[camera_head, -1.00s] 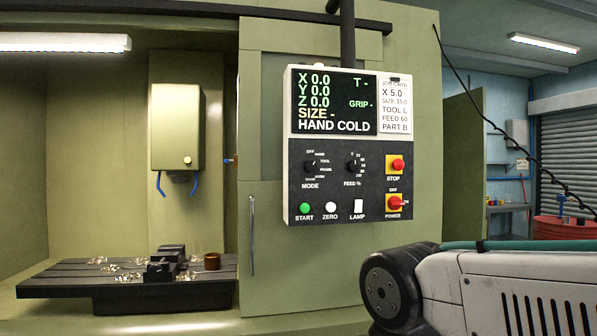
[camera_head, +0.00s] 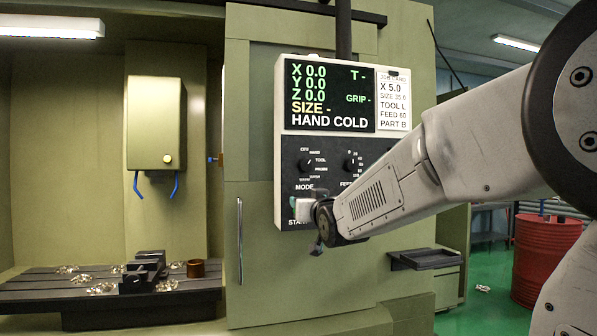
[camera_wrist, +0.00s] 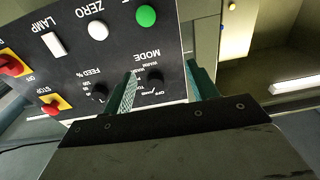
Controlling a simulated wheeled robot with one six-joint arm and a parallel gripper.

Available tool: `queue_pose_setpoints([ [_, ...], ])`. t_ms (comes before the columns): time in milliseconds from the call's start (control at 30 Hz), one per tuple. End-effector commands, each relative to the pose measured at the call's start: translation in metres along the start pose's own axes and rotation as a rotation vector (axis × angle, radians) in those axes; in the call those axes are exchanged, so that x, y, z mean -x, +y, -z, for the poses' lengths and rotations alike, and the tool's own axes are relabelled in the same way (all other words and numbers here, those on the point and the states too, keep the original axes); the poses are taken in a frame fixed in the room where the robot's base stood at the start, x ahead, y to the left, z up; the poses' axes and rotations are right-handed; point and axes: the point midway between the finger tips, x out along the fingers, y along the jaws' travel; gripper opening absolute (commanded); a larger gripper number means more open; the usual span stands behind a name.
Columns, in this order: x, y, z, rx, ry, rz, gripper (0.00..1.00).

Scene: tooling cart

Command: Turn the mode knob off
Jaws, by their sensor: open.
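The mode knob (camera_head: 307,165) is a small black dial above the MODE label on the dark control panel (camera_head: 292,148). Its pointer is too small to read for certain, though the screen (camera_head: 329,95) says HAND COLD. In the wrist view, my gripper (camera_wrist: 161,70) is open and empty, with two green fingers pointing at the panel. The mode knob (camera_wrist: 155,77) shows between them, near the left finger; I see no clear contact.
The feed knob (camera_head: 351,164) is just right of the mode knob. The wrist view shows the green START button (camera_wrist: 146,15), ZERO button (camera_wrist: 98,30), LAMP switch (camera_wrist: 53,43) and red STOP button (camera_wrist: 51,107). My arm hides the panel's lower right. A red drum (camera_head: 546,262) stands at right.

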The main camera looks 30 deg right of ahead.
Motion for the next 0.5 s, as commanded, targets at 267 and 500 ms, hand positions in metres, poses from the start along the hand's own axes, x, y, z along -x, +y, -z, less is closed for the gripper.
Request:
queue_pose_setpoints([
  [267, -0.032, 0.028, 0.045, 0.006, 0.301, -0.014, 0.58],
  [500, -0.057, 0.029, 0.056, 0.007, 0.324, -0.012, 0.58],
])
